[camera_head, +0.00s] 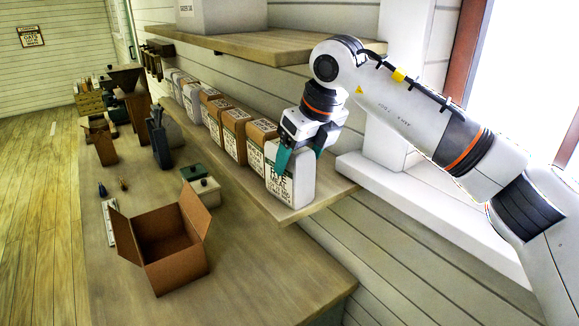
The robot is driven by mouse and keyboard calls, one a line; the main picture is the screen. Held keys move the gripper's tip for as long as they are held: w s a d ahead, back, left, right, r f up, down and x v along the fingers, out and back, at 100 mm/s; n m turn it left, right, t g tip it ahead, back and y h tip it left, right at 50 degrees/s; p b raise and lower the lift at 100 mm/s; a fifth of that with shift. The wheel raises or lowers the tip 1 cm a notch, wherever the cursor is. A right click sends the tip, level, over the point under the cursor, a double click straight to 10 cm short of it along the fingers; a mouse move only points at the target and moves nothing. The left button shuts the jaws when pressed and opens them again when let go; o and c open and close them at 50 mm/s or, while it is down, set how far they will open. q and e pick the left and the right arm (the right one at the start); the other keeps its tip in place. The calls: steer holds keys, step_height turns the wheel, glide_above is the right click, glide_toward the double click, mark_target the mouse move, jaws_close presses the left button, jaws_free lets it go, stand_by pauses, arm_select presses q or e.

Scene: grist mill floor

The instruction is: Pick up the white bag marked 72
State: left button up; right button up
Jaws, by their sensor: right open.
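A white bag (290,188) with a printed label stands upright at the near end of the lower wall shelf. Its label is partly covered by a teal finger, and I cannot read a 72 on it. My right gripper (300,157) points down over the top of this bag, with its teal fingers open, one in front of the label side and one at the far right side. I cannot tell whether they touch the bag. Farther along the shelf stand other white bags (192,102), too small to read. My left gripper is not in view.
Brown bags (234,135) stand close behind the white bag in the same row. The upper shelf (255,43) hangs above the row. An open cardboard box (172,248) and small containers (205,190) stand on the bench (265,270) below. The bench's near right part is clear.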

steer(key=p+x, duration=0.1)
steer(key=x, duration=0.2)
steer(key=shift+a+f+p, duration=0.15)
steer(key=shift+a+p, duration=0.05)
steer(key=shift+p, duration=0.15)
steer(key=shift+w+f, duration=0.1)
steer(key=shift+f, duration=0.2)
steer(key=c, duration=1.4)
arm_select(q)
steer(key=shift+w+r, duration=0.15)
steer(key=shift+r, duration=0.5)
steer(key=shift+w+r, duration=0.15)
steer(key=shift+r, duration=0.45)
arm_select(e)
steer(key=shift+c, duration=0.2)
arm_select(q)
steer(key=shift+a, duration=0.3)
arm_select(e)
steer(key=shift+r, duration=0.35)
